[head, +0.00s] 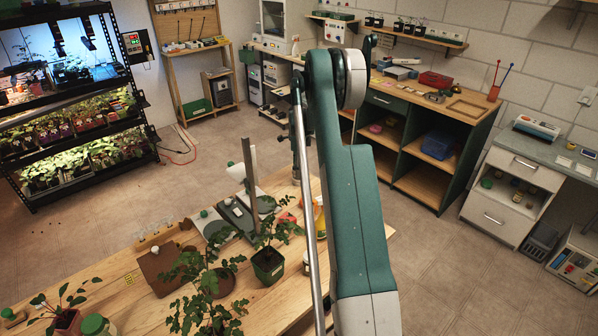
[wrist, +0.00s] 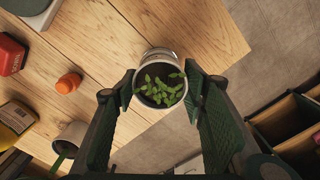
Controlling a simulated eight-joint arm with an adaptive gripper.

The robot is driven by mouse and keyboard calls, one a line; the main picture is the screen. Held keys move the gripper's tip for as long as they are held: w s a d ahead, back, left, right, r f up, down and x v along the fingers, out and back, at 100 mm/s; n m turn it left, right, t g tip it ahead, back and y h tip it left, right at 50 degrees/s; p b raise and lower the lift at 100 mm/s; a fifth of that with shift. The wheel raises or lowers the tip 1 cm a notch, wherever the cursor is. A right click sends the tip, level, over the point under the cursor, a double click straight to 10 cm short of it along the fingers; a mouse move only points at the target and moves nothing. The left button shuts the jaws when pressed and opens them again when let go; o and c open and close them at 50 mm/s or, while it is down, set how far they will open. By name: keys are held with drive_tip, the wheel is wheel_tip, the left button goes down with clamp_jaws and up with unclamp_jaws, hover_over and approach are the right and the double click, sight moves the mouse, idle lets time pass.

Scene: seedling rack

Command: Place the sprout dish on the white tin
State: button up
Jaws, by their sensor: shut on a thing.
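My gripper (wrist: 160,90) is shut on the sprout dish (wrist: 160,101) in the wrist view, one finger on each side. The dish is round with a pale rim, dark soil and small green sprouts, and looks upright. A pale grey curved side shows just past its far rim; I cannot tell whether this is the dish's own wall or the white tin under it. I cannot pick out the white tin with certainty. In the head view my arm hides much of the area around the gripper, and the dish is not clear there.
The wooden table (wrist: 105,45) ends close to the dish, with floor beyond. An orange knob (wrist: 68,83), a red bottle (wrist: 12,52), a yellow bottle (wrist: 14,120) and a pale cup (wrist: 72,134) stand left. Potted plants, one in a green pot (head: 267,268), crowd the table's near part.

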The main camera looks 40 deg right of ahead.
drive_tip(key=shift+f, duration=0.35)
drive_tip(key=shift+f, duration=0.15)
drive_tip(key=o, duration=0.9)
wheel_tip(320, 180, up, 12)
drive_tip(key=shift+r+p, duration=0.15)
drive_tip(key=shift+p, duration=0.15)
idle(0.6)
